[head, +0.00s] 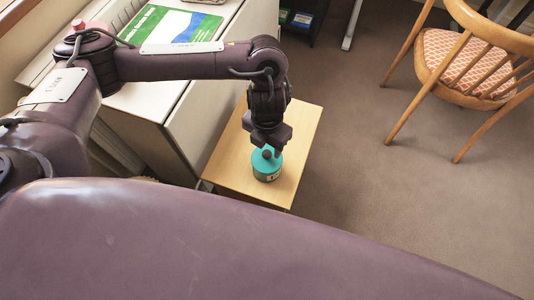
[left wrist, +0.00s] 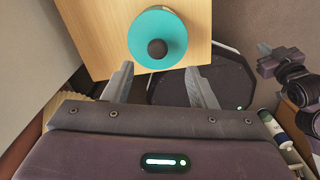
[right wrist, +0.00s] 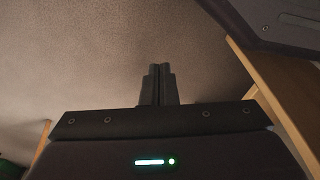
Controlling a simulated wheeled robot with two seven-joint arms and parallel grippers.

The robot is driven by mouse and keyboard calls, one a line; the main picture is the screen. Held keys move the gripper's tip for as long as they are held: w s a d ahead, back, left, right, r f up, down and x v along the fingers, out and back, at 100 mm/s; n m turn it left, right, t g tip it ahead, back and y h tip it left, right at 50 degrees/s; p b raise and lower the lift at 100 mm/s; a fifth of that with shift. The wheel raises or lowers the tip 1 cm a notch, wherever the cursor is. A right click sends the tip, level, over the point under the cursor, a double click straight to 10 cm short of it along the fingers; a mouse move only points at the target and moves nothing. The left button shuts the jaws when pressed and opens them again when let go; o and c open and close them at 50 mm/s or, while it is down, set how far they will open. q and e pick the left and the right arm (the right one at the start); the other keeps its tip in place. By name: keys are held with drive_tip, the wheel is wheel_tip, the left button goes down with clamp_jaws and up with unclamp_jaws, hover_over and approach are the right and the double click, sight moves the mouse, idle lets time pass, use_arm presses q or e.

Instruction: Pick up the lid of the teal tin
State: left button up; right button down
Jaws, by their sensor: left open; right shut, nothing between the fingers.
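The teal tin (head: 267,174) stands upright on a small wooden table. Its round teal lid (left wrist: 170,25) has a dark knob (left wrist: 157,48) in the middle and sits on the tin. My left gripper (head: 268,148) points down just above the lid in the head view and partly hides it. In the left wrist view its two fingers (left wrist: 160,85) are spread apart, with nothing between them; the knob is beyond their tips. My right gripper (right wrist: 158,70) is shut and empty, and points at carpet in the right wrist view.
The small wooden table (head: 305,130) has bare room around the tin. A white bureau (head: 180,110) with a green and blue book (head: 170,27) stands to its left. A wooden chair (head: 475,60) with a patterned seat is at the upper right. Open carpet lies between.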

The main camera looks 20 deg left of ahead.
sight(267, 153)
use_arm(q)
drive_tip(key=shift+f, duration=0.35)
drive_tip(key=shift+w+a+f+b, duration=0.15)
drive_tip(key=shift+f+b, duration=0.1)
drive_tip(key=shift+f, duration=0.95)
drive_tip(key=shift+w+d+f+b, duration=0.15)
drive_tip(key=shift+f+b, duration=0.1)
drive_tip(key=shift+f, duration=0.9)
drive_tip(key=shift+a, duration=0.1)
use_arm(e)
drive_tip(key=r, duration=0.1)
drive_tip(key=w+a+r, duration=0.1)
drive_tip(key=r, duration=0.1)
drive_tip(key=shift+w, duration=0.2)
use_arm(q)
drive_tip(key=shift+c, duration=0.4)
drive_tip(key=c, duration=1)
